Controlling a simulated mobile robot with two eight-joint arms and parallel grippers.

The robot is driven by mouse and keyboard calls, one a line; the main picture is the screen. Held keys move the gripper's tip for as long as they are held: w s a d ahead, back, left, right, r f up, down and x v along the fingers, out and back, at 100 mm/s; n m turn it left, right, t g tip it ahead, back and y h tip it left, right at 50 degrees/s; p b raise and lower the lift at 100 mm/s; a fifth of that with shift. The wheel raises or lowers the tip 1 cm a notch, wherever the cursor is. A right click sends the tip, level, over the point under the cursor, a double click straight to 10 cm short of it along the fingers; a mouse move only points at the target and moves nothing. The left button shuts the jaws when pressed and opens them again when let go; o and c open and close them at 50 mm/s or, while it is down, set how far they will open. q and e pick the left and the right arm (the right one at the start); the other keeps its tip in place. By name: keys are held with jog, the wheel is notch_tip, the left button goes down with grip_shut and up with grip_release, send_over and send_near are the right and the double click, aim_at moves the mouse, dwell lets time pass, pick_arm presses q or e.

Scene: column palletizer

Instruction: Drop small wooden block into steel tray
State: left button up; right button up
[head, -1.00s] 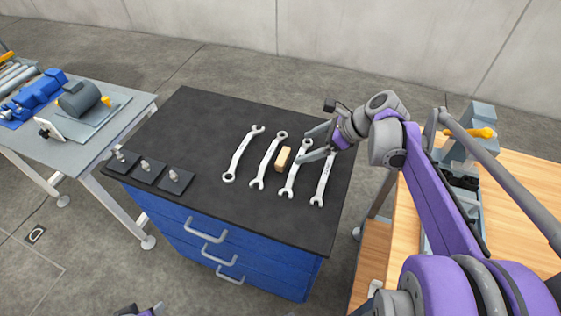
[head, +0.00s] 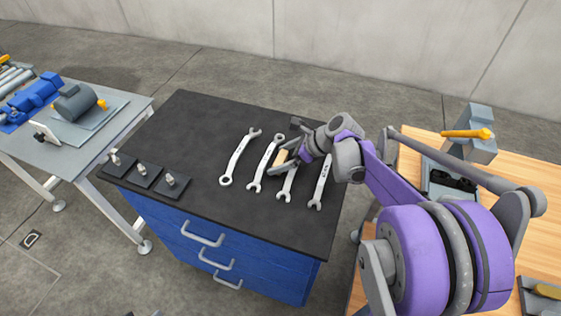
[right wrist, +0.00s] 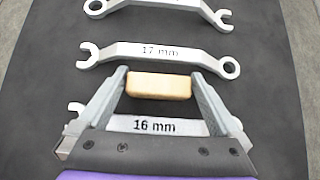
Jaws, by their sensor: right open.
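The small wooden block (head: 281,157) lies on the black top of the blue drawer cabinet, among silver wrenches. My right gripper (head: 282,160) is open around it. In the right wrist view, the block (right wrist: 160,86) sits between the tips of the two spread fingers (right wrist: 160,78), with a small gap at each side. A grey tray-like holder (head: 433,163) with dark parts stands on the wooden bench at the right, partly behind my arm. I cannot tell if it is the steel tray. My left gripper is not clearly in view.
Wrenches lie on both sides of the block, including a 17 mm wrench (right wrist: 155,50) and a 16 mm wrench (right wrist: 155,125) under my fingers. Three posts on dark plates (head: 143,174) stand at the cabinet's left front. A grey table (head: 60,150) with a motor stands left.

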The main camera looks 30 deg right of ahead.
jog(key=shift+a, duration=0.1)
jog(key=shift+c, duration=0.2)
jog(key=c, duration=1.1)
jog(key=shift+o, duration=0.2)
